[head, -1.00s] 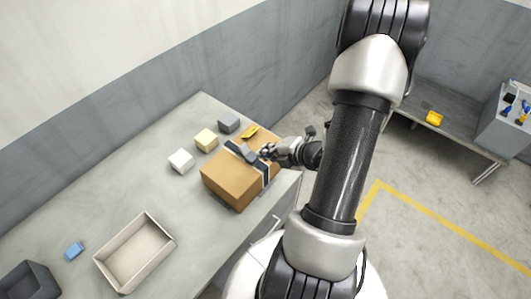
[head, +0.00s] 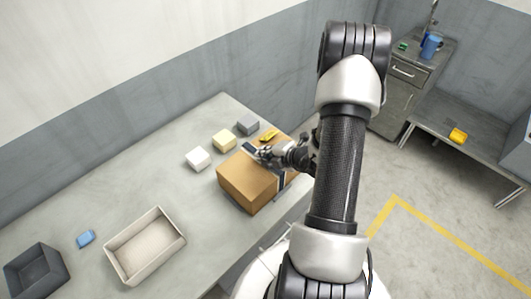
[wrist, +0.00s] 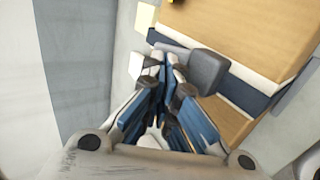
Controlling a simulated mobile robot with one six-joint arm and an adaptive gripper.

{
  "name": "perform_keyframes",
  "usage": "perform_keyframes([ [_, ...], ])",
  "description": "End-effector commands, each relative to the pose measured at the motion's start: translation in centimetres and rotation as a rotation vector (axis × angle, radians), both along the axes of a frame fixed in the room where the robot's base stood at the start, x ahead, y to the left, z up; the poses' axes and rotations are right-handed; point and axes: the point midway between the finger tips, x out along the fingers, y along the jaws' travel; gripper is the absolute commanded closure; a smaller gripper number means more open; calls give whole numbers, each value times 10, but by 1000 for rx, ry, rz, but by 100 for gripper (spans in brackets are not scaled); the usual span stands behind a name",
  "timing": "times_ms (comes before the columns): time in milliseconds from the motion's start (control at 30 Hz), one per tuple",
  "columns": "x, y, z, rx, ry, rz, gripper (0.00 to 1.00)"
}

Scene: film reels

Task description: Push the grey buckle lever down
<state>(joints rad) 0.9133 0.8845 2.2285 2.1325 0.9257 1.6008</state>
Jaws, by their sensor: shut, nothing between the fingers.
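A tan cardboard box (head: 245,183) stands on the table with a dark blue, white-edged strap (wrist: 244,93) across its top. The grey buckle lever (wrist: 207,70) shows in the wrist view as a rounded block over the strap. My gripper (wrist: 171,60) is shut and empty, its fingertips just left of the lever and over the strap. I cannot tell whether they touch the lever. In the head view my gripper (head: 263,156) reaches over the box from the right and hides much of the buckle.
Grey (head: 248,124), yellow (head: 224,140) and white (head: 198,158) blocks stand behind and left of the box. An open beige tray (head: 180,238), a blue block (head: 86,239) and a dark bin (head: 63,263) are further left.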

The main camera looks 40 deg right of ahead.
Motion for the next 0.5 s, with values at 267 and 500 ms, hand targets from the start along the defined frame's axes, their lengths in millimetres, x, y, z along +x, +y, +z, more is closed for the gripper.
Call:
perform_keyframes([
  [267,2,1,3,-4,40,2,100],
  [500,4,0,3,-7,75,1,100],
])
